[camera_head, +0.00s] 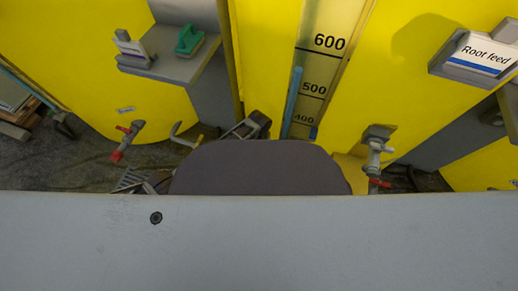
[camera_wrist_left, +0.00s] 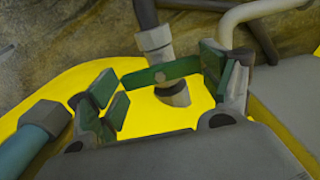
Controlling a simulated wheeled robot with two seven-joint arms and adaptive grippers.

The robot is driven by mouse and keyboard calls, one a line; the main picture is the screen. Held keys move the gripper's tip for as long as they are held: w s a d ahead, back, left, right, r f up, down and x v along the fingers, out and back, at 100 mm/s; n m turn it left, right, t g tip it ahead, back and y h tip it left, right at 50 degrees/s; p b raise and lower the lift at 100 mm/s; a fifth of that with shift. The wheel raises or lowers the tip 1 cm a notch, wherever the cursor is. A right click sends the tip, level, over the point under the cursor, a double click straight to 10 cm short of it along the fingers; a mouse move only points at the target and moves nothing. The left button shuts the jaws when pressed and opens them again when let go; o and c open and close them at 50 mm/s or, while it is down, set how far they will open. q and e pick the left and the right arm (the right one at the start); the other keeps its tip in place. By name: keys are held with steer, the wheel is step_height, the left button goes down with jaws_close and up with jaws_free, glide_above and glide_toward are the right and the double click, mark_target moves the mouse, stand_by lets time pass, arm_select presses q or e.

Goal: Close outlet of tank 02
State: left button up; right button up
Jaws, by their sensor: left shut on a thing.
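In the left wrist view, my left gripper (camera_wrist_left: 163,82) has one finger on each side of a green valve lever (camera_wrist_left: 158,73). The lever spans between the dark green finger pads and lies nearly level, slightly tilted. Behind it are a grey pipe fitting (camera_wrist_left: 154,41) and the yellow tank surface (camera_wrist_left: 165,115). In the head view, this green lever does not show; large grey and dark shapes block the lower middle. Two valves with red handles show there, one at left (camera_head: 124,148) and one at right (camera_head: 379,183). My right gripper is not in view.
A teal pipe with a grey nut (camera_wrist_left: 45,117) is close to my left gripper at lower left. A curved grey pipe (camera_wrist_left: 240,15) is at upper right.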

mark_target(259, 151)
arm_select(q)
steer(key=o, duration=0.9)
steer(key=shift+o, duration=0.4)
steer(key=shift+r, duration=0.15)
steer(key=shift+r, duration=1.1)
step_height(259, 151, up, 10)
steer(key=shift+f, duration=0.25)
steer(key=shift+r, duration=0.1)
